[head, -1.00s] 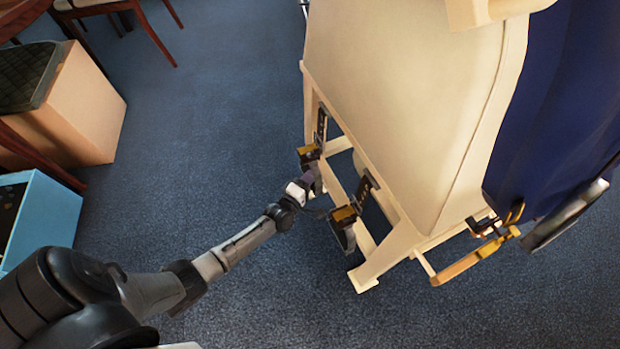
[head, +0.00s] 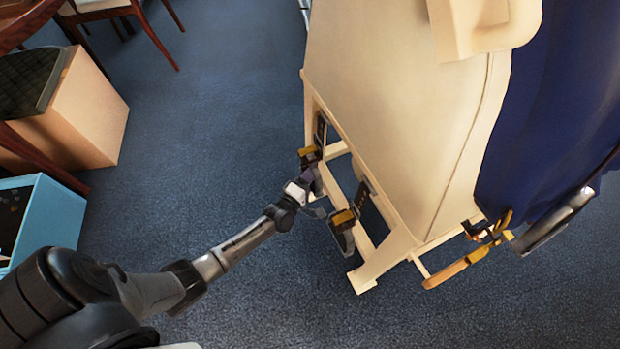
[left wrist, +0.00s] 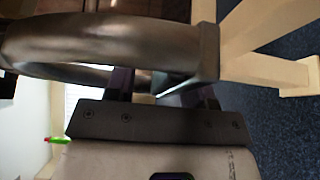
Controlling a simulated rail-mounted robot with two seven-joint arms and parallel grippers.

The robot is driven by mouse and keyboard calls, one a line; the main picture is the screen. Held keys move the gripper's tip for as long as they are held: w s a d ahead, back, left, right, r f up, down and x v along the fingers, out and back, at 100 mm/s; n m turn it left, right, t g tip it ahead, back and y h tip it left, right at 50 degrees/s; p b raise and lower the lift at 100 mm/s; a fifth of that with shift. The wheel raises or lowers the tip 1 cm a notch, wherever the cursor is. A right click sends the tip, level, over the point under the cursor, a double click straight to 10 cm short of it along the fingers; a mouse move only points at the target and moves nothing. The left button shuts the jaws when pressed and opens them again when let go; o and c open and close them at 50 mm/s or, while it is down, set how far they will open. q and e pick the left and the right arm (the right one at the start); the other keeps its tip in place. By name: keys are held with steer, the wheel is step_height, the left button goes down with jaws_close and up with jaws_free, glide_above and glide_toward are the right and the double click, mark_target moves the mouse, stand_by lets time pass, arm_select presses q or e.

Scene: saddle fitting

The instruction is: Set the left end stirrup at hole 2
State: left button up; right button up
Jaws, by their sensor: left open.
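A cream, padded body on a cream wooden frame (head: 405,110) fills the middle of the head view. On its left end hang two dark straps with light hole marks, one far (head: 321,128) and one near (head: 362,192). Each has a yellow-brown block, far (head: 307,152) and near (head: 342,217), with dark hardware below. My left gripper (head: 316,181) is beside the lower part of the far hardware. In the left wrist view my open fingers (left wrist: 160,88) are right at a thick brown-bronze loop (left wrist: 110,42). I cannot tell hole numbers.
Dark blue cloth (head: 550,110) covers the right side. A tan box (head: 85,125) and a blue box (head: 52,215) stand left. Blue carpet (head: 215,120) between is clear.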

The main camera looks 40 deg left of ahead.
arm_select(q)
steer(key=shift+s, duration=0.1)
steer(key=shift+s+r, duration=0.1)
steer(key=shift+s, duration=0.15)
steer(key=s+d+p, duration=0.1)
steer(key=s+p, duration=0.4)
steer(key=s, duration=0.8)
steer(key=shift+d, duration=0.2)
stand_by(0.3)
